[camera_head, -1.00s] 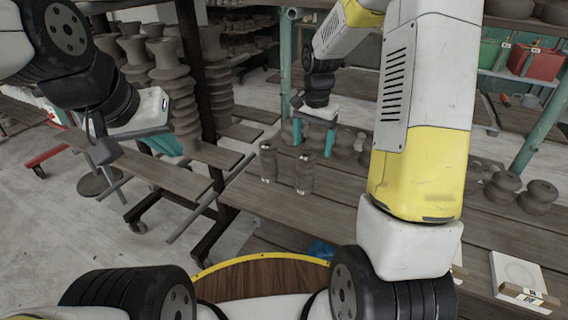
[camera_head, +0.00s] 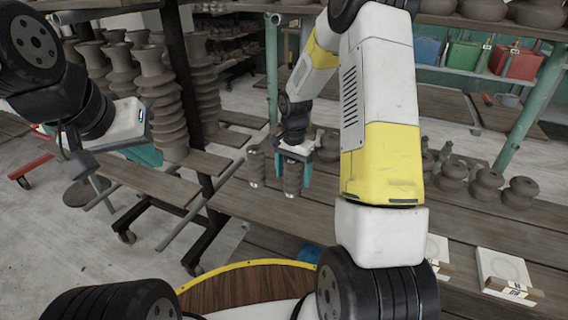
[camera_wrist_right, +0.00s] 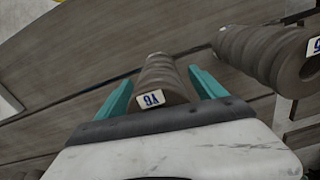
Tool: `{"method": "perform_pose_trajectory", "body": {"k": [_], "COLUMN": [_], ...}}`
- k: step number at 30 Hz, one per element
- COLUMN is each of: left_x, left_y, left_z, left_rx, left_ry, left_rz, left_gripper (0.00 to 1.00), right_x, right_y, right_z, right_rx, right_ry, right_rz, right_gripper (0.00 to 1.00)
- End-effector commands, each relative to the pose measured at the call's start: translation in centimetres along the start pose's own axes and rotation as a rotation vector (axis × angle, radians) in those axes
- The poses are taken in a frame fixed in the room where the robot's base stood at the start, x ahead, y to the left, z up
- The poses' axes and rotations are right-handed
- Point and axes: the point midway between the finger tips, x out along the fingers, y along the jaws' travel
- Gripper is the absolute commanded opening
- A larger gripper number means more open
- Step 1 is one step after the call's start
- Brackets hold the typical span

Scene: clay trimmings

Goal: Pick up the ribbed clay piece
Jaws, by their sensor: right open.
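Two dark grey ribbed clay pieces stand on the wooden bench. One ribbed clay piece (camera_head: 292,181) is between the fingers of my right gripper (camera_head: 292,178). In the right wrist view this ribbed piece (camera_wrist_right: 160,75) carries a small white tag with blue marks and sits between the open teal fingers of my right gripper (camera_wrist_right: 160,80). The other ribbed piece (camera_head: 256,167) stands just left of it, and shows at the right in the wrist view (camera_wrist_right: 262,52). My left gripper (camera_head: 146,153) hangs far left, away from both; its finger gap is unclear.
Several round clay pots (camera_head: 486,184) stand on the bench at right. White slabs (camera_head: 502,270) lie near its front right. Stacks of clay forms (camera_head: 160,85) fill the left background. Green and red bins (camera_head: 514,62) are on a back shelf.

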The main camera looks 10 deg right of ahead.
Motion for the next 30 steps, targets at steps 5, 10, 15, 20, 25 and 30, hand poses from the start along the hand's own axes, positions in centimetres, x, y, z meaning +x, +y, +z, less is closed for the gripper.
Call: {"method": "perform_pose_trajectory", "body": {"k": [5,10,15,20,25,30], "left_x": [0.0,-0.01,-0.01,-0.01,-0.01,-0.01], "left_y": [0.0,0.0,0.0,0.0,0.0,0.0], "left_z": [0.0,0.0,0.0,0.0,0.0,0.0], "left_rx": [0.0,0.0,0.0,0.0,0.0,0.0], "left_ry": [0.0,0.0,0.0,0.0,0.0,0.0], "left_rz": [0.0,0.0,0.0,0.0,0.0,0.0], "left_gripper": [0.0,0.0,0.0,0.0,0.0,0.0], "right_x": [-0.05,-0.07,-0.08,-0.16,-0.19,-0.86], "right_y": [-0.01,-0.01,-0.02,-0.07,-0.07,-0.1], "right_z": [-0.01,-0.01,-0.01,-0.06,-0.05,-0.1], "right_rx": [0.0,0.0,-0.001,-0.001,-0.001,-0.001], "right_ry": [0.0,0.001,0.001,0.002,0.002,0.004], "right_rz": [0.0,0.0,0.0,-0.002,-0.002,-0.003], "right_gripper": [0.66,0.32,0.0,0.0,0.0,0.0]}}
